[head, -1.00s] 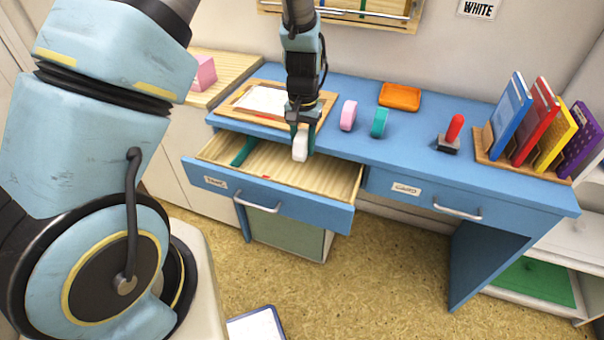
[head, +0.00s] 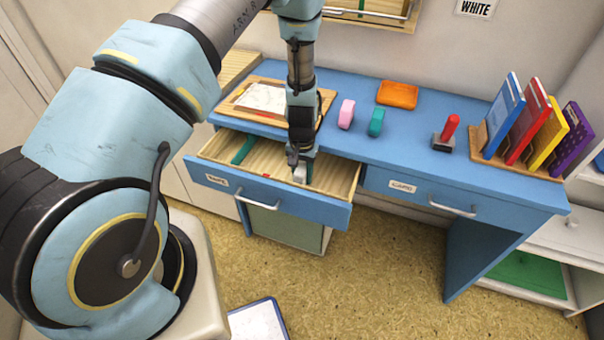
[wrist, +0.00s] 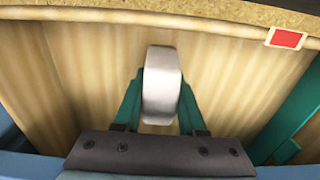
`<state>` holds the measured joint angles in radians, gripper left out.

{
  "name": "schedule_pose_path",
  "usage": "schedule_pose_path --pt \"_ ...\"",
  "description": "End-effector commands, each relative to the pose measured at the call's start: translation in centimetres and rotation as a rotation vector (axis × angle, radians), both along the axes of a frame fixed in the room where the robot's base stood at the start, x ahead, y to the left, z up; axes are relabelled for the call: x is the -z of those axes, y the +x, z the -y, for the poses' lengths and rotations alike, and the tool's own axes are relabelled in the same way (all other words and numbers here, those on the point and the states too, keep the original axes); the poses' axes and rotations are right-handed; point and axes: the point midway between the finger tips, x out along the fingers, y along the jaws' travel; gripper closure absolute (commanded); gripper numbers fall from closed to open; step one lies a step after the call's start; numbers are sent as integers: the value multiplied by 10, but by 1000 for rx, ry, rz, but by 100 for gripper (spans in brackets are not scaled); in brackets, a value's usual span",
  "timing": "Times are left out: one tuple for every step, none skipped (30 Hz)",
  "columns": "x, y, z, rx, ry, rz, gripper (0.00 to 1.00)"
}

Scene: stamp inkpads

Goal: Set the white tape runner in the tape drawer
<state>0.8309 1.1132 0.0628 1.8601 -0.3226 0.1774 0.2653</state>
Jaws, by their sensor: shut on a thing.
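The white tape runner (wrist: 162,85) is between the teal fingers of my gripper (wrist: 160,108) in the wrist view. My gripper is shut on it. In the head view the white tape runner (head: 300,172) shows at the end of my gripper (head: 301,165), inside the open left drawer (head: 270,196). The wooden drawer floor lies under it in the wrist view. I cannot tell whether the runner touches the floor. The drawer's front label is too small to read surely.
A green piece (head: 244,150) lies in the drawer's left part. A red-and-white marker (wrist: 286,39) is near the drawer's edge. On the blue desk stand pink (head: 346,113) and teal (head: 376,122) runners, an orange tray (head: 397,94) and a red-handled stamp (head: 446,133). The right drawer (head: 418,195) is shut.

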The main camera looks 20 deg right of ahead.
Motion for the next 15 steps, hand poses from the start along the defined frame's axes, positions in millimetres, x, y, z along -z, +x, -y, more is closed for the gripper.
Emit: schedule_pose_path --pt "0 0 0 0 0 0 100" --pt "0 0 0 0 0 0 100" --pt "0 0 0 0 0 0 100" --pt "1 0 0 0 0 0 100" --pt "1 0 0 0 0 0 100" --pt "3 0 0 0 1 -1 100" --pt "4 0 0 0 1 -1 100" --pt "4 0 0 0 1 -1 59" --pt "3 0 0 0 1 -1 55" --pt "3 0 0 0 1 -1 51" --pt "3 0 0 0 1 -1 48" --pt "3 0 0 0 1 -1 43" --pt "3 0 0 0 1 -1 40" --pt "3 0 0 0 1 -1 37" --pt "3 0 0 0 1 -1 32"
